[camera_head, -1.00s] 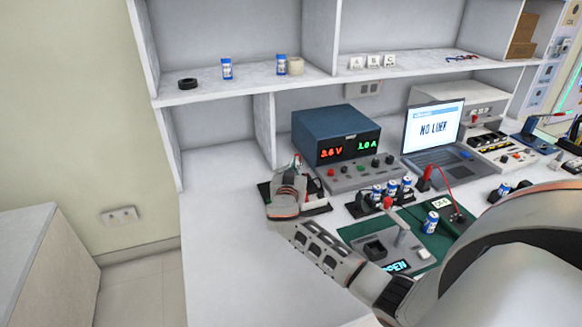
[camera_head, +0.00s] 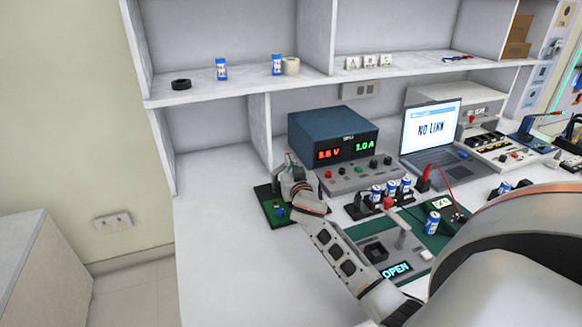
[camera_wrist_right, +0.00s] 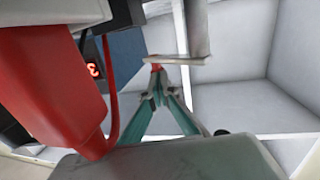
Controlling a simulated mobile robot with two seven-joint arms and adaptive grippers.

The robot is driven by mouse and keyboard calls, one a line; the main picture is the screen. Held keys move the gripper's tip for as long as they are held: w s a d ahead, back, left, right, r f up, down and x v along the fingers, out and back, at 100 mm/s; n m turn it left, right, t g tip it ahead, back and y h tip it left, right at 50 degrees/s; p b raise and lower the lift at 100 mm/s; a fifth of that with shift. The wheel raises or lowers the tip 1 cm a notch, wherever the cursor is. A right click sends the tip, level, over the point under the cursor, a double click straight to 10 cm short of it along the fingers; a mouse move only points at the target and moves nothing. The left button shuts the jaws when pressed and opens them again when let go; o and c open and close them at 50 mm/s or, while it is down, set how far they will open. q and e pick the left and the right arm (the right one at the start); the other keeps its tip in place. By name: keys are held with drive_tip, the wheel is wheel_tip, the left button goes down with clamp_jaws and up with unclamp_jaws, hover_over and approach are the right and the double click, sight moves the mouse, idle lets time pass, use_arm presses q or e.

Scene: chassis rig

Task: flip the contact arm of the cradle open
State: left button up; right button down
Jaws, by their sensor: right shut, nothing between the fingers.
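My right gripper (camera_head: 290,172) is shut and empty. It is at a small dark-based fixture (camera_head: 262,199) with green on it, left of the power supply, and hides much of it. In the right wrist view the teal fingers (camera_wrist_right: 156,84) come together close below a pale grey bar (camera_wrist_right: 175,59) on an upright post. I cannot tell whether they touch it, or whether this bar is the contact arm. A large red part (camera_wrist_right: 50,85) with a red lead fills the left there. A grey holder (camera_head: 376,250) with a dark square pocket sits on the green mat. My left gripper is out of view.
A blue power supply (camera_head: 333,136) stands behind the gripper, with a grey knob panel (camera_head: 356,177) before it. Blue-and-white cells (camera_head: 391,188), a laptop (camera_head: 433,130) and an "OPEN" display (camera_head: 397,270) are to the right. The bench (camera_head: 230,260) at front left is clear.

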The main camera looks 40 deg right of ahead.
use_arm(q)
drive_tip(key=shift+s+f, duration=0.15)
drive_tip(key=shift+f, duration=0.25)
use_arm(e)
drive_tip(key=shift+w, duration=0.5)
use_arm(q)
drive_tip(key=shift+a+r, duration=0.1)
